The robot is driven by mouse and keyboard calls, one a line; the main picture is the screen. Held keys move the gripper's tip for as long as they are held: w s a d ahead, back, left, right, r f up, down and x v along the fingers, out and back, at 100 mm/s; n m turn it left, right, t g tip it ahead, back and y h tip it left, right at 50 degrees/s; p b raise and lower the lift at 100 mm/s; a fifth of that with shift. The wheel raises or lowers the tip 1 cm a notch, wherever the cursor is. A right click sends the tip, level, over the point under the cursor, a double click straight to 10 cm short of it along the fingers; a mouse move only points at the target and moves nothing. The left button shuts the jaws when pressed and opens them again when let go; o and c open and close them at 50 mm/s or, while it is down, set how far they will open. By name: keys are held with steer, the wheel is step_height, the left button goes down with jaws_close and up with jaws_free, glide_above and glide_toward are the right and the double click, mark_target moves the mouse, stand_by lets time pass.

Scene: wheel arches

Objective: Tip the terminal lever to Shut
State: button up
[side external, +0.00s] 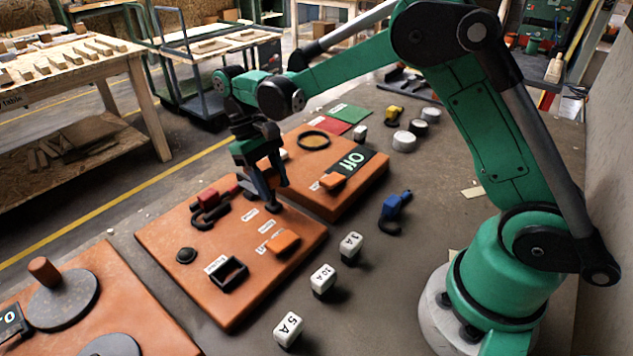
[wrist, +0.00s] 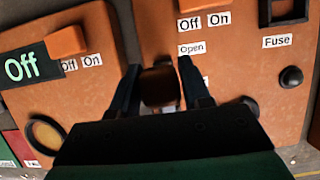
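The lever (wrist: 160,86) is a dark brown block on the middle orange panel (side external: 180,262). In the wrist view it stands between the two dark fingers of my gripper (wrist: 160,80), filling most of the gap; I cannot tell whether they press on it. An "Open" label (wrist: 191,48) lies just beyond the lever; another label close by is mostly hidden by the right finger. In the side view my gripper (side external: 274,195) points down at the panel's far right edge, and it hides the lever there.
The same panel carries an orange Off/On switch (side external: 283,242), an empty fuse holder (side external: 229,274), a black button (side external: 186,256) and red and black clips (side external: 208,205). Another panel with a lit "Off" display (side external: 353,160) stands just behind. Fuse blocks (side external: 323,279) and a blue clip (side external: 395,210) lie nearer my base.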

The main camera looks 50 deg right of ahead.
mark_target(267, 170)
steer(key=shift+o, duration=1.3)
steer(key=shift+r, duration=0.1)
steer(key=shift+v, duration=2.75)
